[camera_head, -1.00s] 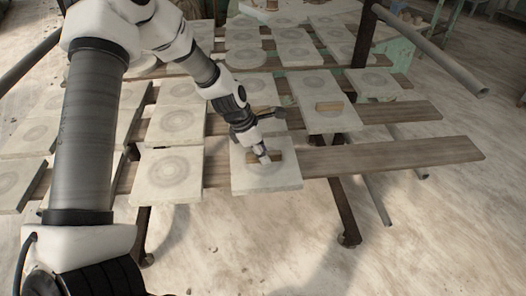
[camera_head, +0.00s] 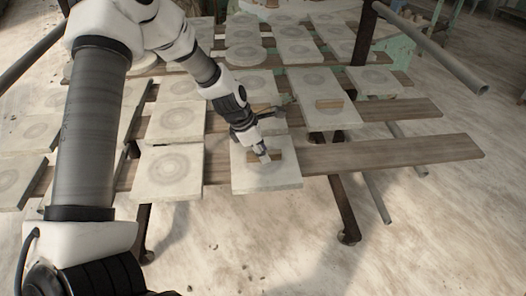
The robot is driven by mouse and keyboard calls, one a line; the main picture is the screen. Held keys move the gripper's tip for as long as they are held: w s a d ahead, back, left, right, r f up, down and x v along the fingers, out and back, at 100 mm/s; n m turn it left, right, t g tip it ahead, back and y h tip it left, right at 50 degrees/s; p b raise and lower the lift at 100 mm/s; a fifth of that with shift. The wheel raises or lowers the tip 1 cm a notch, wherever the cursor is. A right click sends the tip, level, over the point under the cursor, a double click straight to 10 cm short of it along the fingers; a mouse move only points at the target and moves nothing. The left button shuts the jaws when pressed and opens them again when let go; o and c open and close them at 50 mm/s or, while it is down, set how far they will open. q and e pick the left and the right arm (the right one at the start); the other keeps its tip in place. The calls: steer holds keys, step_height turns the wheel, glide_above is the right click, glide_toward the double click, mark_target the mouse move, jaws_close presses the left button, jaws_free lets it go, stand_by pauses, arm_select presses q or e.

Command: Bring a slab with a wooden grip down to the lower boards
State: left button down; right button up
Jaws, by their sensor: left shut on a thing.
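A square pale slab (camera_head: 282,178) with a faint round mark and a small wooden grip (camera_head: 276,156) lies on or just over the front lower board (camera_head: 400,154). My left gripper (camera_head: 264,156) reaches down from the upper left and is shut on the wooden grip. Whether the slab rests fully on the board cannot be told. My right gripper does not show.
Several plain pale slabs lie to the left, one close beside the held slab (camera_head: 168,172). The right ends of the boards are bare. A dark metal leg (camera_head: 345,210) stands under the front board, and a grey pipe (camera_head: 440,50) juts out at right.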

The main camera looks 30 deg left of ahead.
arm_select(q)
steer(key=c, duration=1)
jaws_free()
steer(key=shift+o, duration=0.2)
steer(key=shift+s+a+r, duration=0.1)
steer(key=shift+a+r, duration=0.05)
steer(key=shift+r, duration=0.35)
steer(key=v, duration=1.1)
steer(key=shift+s, duration=0.1)
